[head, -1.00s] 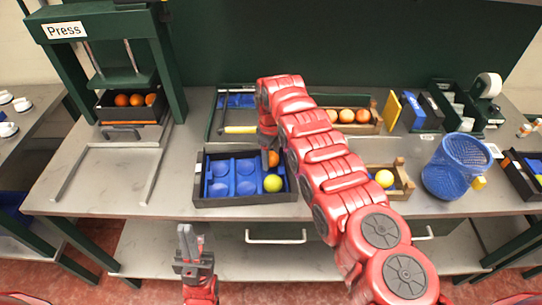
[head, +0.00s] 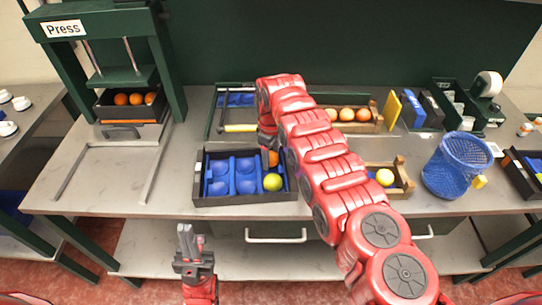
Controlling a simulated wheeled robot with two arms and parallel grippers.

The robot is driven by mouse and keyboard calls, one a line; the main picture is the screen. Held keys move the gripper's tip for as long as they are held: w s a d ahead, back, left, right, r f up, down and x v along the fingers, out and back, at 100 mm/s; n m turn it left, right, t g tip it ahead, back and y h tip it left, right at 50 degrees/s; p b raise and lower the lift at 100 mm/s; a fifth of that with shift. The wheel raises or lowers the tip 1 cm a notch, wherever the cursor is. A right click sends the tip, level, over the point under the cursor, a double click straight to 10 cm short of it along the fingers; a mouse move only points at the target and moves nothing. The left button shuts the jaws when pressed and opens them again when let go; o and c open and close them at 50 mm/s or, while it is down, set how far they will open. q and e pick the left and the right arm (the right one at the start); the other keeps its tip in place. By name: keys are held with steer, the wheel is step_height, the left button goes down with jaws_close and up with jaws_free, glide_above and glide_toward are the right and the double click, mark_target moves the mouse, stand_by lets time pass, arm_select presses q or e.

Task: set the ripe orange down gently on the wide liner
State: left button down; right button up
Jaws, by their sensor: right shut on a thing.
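A dark tray (head: 197,177) with a blue cupped liner (head: 217,187) stands at the front middle of the bench. A yellow-green fruit (head: 272,182) sits in its front right cup. My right gripper (head: 270,150) points down over the back right of this tray, shut on an orange (head: 273,159). My arm partly hides the orange, and I cannot tell whether it touches the liner. My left gripper (head: 187,240) is in front of the bench, empty, its fingers close together.
A press (head: 122,78) with a box of oranges stands at the left. Behind the tray is another tray (head: 213,112) with blue lining. To the right are wooden crates (head: 401,176) of fruit and a blue mesh basket (head: 455,165).

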steer(key=shift+f+b, duration=0.35)
steer(key=shift+f, duration=0.1)
steer(key=shift+r, duration=0.1)
steer(key=o, duration=1.4)
steer(key=shift+o, duration=0.2)
steer(key=shift+r+p, duration=1.1)
steer(key=shift+r, duration=0.3)
steer(key=shift+r+p, duration=0.7)
steer(key=shift+r, duration=1.9)
